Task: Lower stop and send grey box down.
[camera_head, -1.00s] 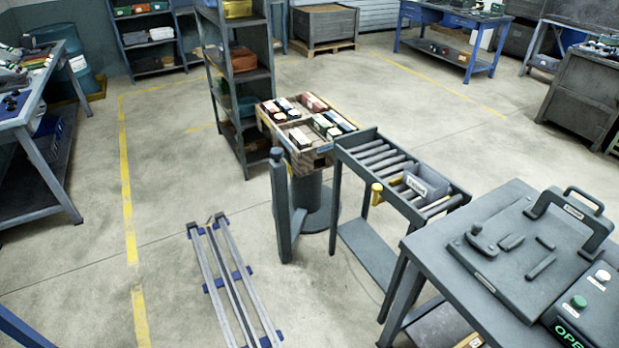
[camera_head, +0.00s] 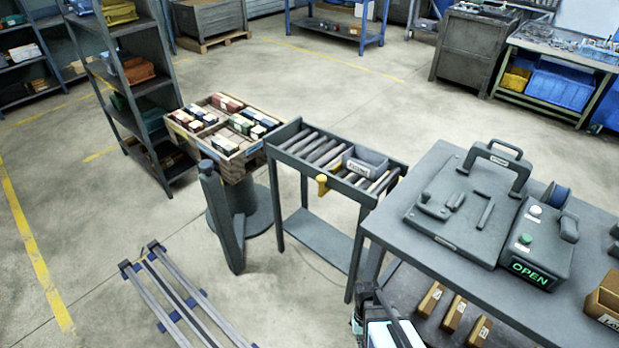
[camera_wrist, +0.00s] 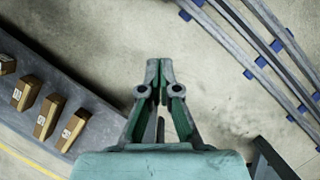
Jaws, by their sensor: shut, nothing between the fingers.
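The grey box (camera_head: 364,163) with a white label sits on the small roller conveyor (camera_head: 318,150), towards its right end. A yellow stop (camera_head: 322,184) shows at the conveyor's near side rail, beside the box's left. Whether it is raised across the rollers is hard to tell. My gripper shows in the wrist view (camera_wrist: 159,72) with its fingertips together and nothing between them, above the bare floor. It is far from the box and the stop. At the bottom of the head view only part of my arm shows.
A grey bench (camera_head: 470,245) with a fixture plate and an OPEN sign (camera_head: 530,273) stands right of the conveyor. Labelled wooden blocks (camera_wrist: 47,115) lie on its lower shelf. A divided wooden tray (camera_head: 225,133) stands left of the conveyor, behind a grey post (camera_head: 222,215). Rails (camera_head: 180,295) run along the floor.

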